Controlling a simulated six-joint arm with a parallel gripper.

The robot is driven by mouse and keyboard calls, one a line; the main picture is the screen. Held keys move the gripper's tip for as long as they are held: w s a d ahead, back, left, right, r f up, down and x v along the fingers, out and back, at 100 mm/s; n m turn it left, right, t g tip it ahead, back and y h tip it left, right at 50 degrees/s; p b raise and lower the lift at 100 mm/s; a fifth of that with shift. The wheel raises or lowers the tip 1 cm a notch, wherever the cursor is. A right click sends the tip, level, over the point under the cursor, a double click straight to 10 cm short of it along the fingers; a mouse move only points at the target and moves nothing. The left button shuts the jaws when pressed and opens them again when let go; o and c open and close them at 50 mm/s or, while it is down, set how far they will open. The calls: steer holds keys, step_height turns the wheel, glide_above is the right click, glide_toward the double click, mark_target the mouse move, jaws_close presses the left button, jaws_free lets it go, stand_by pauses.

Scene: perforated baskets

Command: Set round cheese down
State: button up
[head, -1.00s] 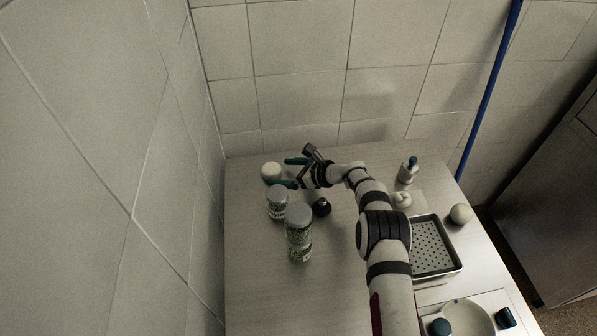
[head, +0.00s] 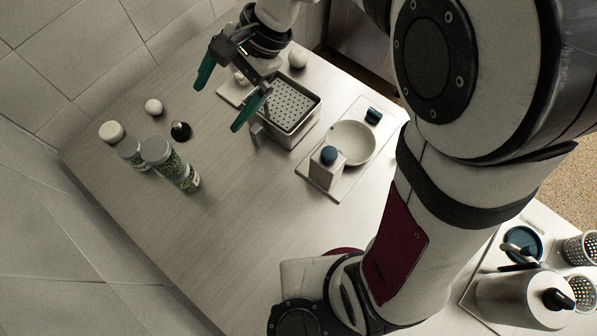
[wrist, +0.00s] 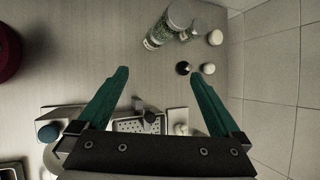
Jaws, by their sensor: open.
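Two pale round pieces sit at the back left of the table in the head view: a drum-like one (head: 111,131) beside the jars and a rounder one (head: 153,106) near a black-topped item. I cannot tell for sure which is the round cheese. In the wrist view they are at the upper right, the drum-like one (wrist: 215,38) and the rounder one (wrist: 208,68). My gripper (head: 216,110) is open and empty, raised above the table to the right of both. Its teal fingers spread wide in the wrist view (wrist: 160,70).
Two green-filled jars (head: 170,165) stand beside the pale pieces, near a small black item (head: 180,130). A perforated tray (head: 290,105), another pale ball (head: 297,58) and a white bowl (head: 352,141) lie right of my gripper. The table's front left is clear.

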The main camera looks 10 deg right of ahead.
steer(key=s+d+f+n+t+h, duration=0.1)
steer(key=s+d+n+h, duration=0.2)
steer(key=s+d, duration=1.2)
steer(key=s+h, duration=0.2)
steer(key=shift+s+f+n, duration=0.3)
steer(key=shift+s, duration=0.05)
steer(key=shift+d, duration=0.1)
